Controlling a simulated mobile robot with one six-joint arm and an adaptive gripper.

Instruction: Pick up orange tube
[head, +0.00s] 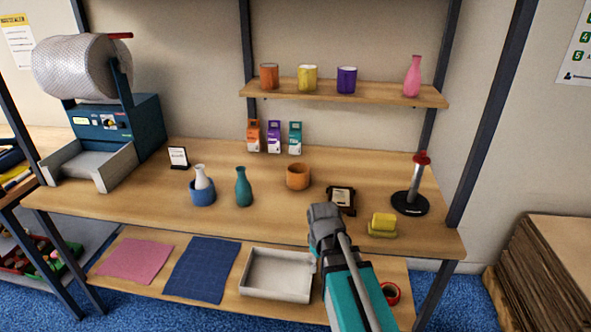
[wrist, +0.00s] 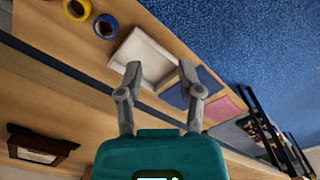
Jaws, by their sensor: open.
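I cannot clearly make out an orange tube in either view. Orange things that show are an orange cup (head: 298,176) on the bench, another orange cup (head: 269,77) on the upper shelf, and an orange carton (head: 253,136) at the back of the bench. A crate (head: 40,278) at the lower left holds several small red, green and dark items, too small to tell apart. My gripper (wrist: 160,67) is open and empty in the wrist view, its fingers in front of the white tray (wrist: 145,58). In the head view my arm reaches over the bench's front edge.
Bench items include a blue bowl (head: 202,195) with a white bottle, a teal bottle (head: 243,187), a dark frame (head: 341,198), yellow sponges (head: 383,224) and a black-based stand (head: 410,203). The lower shelf holds pink (head: 136,261) and blue (head: 203,270) mats; tape rolls (wrist: 105,26) lie beside the tray.

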